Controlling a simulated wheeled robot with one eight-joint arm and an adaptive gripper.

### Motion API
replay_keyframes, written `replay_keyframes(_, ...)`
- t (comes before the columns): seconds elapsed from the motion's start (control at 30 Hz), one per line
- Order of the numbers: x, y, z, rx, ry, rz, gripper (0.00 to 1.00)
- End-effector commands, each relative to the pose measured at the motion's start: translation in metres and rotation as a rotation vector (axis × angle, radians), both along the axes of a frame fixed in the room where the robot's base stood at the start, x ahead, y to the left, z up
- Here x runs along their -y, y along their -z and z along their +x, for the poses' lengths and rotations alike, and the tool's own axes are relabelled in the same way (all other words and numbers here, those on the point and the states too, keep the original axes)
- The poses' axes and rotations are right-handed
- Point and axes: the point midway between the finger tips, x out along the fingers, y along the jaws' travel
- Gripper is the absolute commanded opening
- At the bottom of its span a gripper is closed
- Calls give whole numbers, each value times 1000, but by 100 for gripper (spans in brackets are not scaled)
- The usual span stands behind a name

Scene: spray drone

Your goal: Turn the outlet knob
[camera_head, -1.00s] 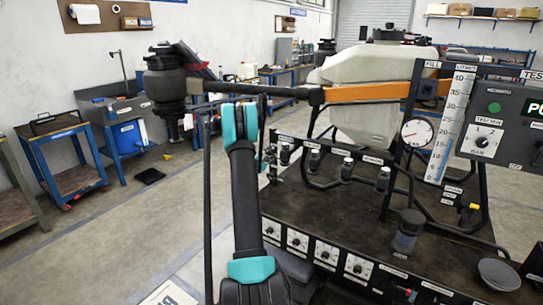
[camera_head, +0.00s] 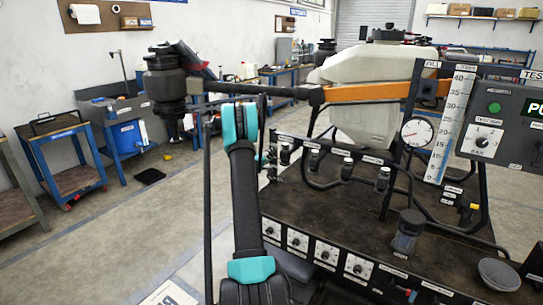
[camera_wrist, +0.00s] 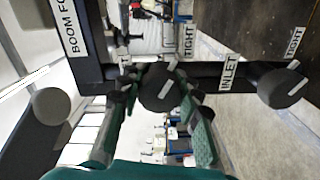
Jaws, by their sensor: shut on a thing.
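In the wrist view a round black knob (camera_wrist: 160,86) with a pale pointer mark sits between the green fingers of my gripper (camera_wrist: 157,100). The fingers are closed on its two sides. The label left of it is mostly hidden by a finger; a "TIGHT" label (camera_wrist: 188,40) stands above right. A second black knob (camera_wrist: 285,86) lies to the right, with an "INLET" label (camera_wrist: 228,72) on its left, so the held knob appears to be the outlet knob. In the head view my arm hides the gripper and the held knob.
In the head view the black test bench (camera_head: 335,205) carries hoses, a gauge (camera_head: 417,132) and a front row of dials (camera_head: 297,240). A white tank (camera_head: 365,90) and an orange boom (camera_head: 375,92) stand behind. A blue cart (camera_head: 60,160) is at left, with open floor between.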

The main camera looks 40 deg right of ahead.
Motion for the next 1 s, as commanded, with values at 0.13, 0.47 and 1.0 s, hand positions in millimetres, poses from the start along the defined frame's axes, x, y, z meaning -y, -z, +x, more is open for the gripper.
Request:
replay_keyframes(0.13,0,1,-1,19,2,9,4)
replay_keyframes(0.47,0,1,-1,22,2,11,4)
replay_keyframes(1.0,0,0,-1,20,1,9,56)
